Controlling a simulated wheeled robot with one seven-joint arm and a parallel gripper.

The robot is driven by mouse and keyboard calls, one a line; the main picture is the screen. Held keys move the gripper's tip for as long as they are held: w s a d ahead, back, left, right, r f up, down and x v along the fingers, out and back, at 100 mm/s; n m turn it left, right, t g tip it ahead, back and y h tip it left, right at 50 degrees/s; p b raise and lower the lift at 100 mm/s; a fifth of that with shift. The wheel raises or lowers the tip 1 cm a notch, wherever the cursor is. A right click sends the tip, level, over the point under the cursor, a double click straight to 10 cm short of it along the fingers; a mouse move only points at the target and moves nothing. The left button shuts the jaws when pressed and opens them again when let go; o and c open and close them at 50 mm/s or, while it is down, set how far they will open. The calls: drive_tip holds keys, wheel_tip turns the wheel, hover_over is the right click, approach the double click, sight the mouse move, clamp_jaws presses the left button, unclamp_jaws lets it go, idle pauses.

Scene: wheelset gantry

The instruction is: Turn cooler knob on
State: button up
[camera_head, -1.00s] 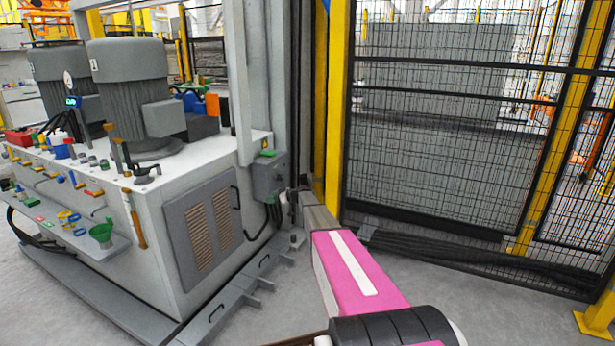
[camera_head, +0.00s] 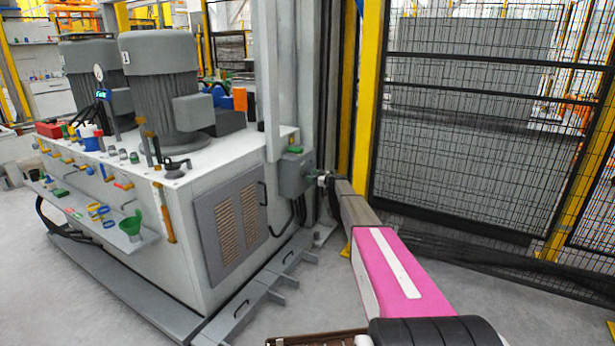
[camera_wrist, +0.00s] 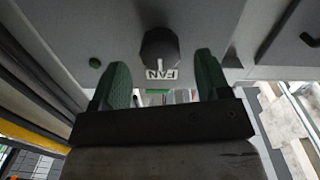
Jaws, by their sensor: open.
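A dark round knob (camera_wrist: 158,45) sits on a grey panel in the wrist view, beside a white label (camera_wrist: 161,75) that seems to read FAN upside down. My gripper (camera_wrist: 160,76) is open, with one green-padded finger to the left of the knob and one to the right. Nothing is between the pads, and I see no contact with the knob. In the head view my gripper (camera_head: 322,180) is at the right side of the grey control box (camera_head: 296,173) on the cabinet's corner. The knob is not discernible in that view.
The white machine cabinet (camera_head: 187,225) carries two large motors and a side shelf (camera_head: 75,215) with small tools. A mesh fence (camera_head: 470,130) and yellow post (camera_head: 367,100) stand close behind my arm. Grey floor (camera_head: 300,305) is open in front.

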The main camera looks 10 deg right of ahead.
sight(307, 174)
drive_tip(key=shift+x, duration=1.85)
drive_tip(key=c, duration=0.9)
